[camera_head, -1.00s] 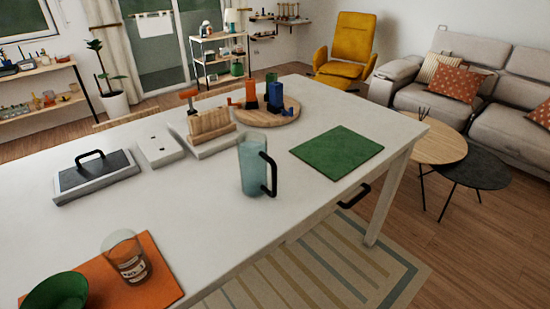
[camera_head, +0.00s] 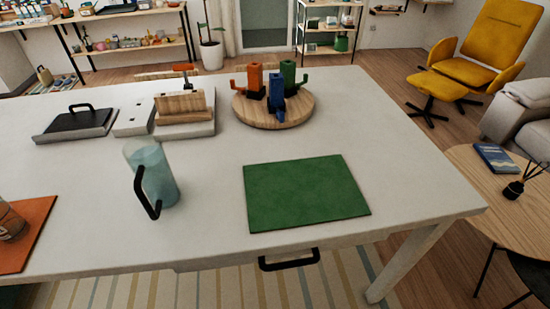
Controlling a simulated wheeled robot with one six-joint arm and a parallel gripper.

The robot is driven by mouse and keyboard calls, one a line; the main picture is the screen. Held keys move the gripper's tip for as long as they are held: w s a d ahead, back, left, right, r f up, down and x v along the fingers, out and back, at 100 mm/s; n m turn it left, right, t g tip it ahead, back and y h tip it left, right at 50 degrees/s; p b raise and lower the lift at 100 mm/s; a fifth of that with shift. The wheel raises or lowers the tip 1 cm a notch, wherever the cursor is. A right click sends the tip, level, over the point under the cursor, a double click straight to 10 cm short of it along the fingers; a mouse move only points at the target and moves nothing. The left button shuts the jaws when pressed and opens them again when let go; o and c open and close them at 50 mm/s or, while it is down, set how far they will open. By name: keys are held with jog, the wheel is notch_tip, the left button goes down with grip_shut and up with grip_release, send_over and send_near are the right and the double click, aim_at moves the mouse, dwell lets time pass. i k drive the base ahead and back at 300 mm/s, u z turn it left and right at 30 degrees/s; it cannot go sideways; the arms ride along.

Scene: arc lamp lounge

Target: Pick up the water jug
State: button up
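The water jug (camera_head: 157,172) is a clear, bluish cylinder with a black handle (camera_head: 146,194). It stands upright on the white table (camera_head: 206,228), left of the green mat (camera_head: 304,192). Its handle faces the front left in the picture. Nothing touches the jug. My gripper is not in this view.
A round wooden board (camera_head: 270,115) with orange, blue and green items stands behind the mat. A wooden block on a white base (camera_head: 183,107) and a grey tray (camera_head: 77,124) are at the back left. An orange mat (camera_head: 24,237) is at the left edge. Table space around the jug is clear.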

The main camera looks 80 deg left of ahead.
aim_at(146, 155)
jog(key=i, duration=0.65)
jog(key=u, duration=4.1)
jog(key=i, duration=0.5)
